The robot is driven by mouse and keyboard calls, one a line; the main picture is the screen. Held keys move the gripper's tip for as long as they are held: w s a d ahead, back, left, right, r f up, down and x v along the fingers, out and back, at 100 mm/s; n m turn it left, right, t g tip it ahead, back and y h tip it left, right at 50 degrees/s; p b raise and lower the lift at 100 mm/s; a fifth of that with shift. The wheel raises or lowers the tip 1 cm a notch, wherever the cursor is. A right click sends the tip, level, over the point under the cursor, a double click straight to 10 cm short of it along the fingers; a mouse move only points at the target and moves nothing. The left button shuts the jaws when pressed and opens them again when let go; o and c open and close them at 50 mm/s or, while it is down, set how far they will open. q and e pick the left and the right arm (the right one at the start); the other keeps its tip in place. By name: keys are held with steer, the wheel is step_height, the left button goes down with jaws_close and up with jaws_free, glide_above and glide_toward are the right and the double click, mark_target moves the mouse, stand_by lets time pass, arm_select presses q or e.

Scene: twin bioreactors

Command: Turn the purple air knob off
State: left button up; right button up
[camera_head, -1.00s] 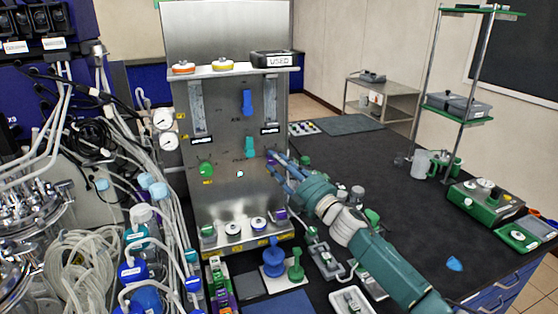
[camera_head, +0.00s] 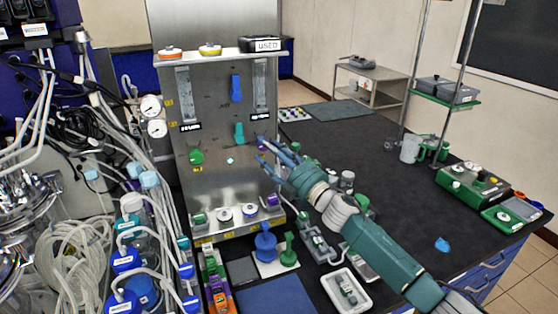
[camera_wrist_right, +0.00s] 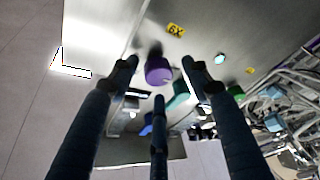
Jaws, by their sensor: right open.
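The purple air knob (camera_wrist_right: 158,70) sits on the steel panel (camera_head: 215,110). In the right wrist view it shows between and just beyond the fingertips of my right gripper (camera_wrist_right: 160,64). The fingers are spread open with nothing held, and I cannot tell whether any finger touches the knob. In the head view my right gripper (camera_head: 265,149) reaches the panel's right side from the lower right, and its fingers largely hide the knob. My left gripper is not in view.
On the panel are a blue knob (camera_head: 236,88), a teal knob (camera_head: 239,132) and a green knob (camera_head: 196,157). Below them is a ledge (camera_head: 237,228) with round knobs. Tubing and bottles crowd the left. The black bench (camera_head: 370,150) has open room at right.

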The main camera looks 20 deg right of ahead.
steer(key=v, duration=1.1)
steer(key=shift+a, duration=0.15)
steer(key=shift+s, duration=0.15)
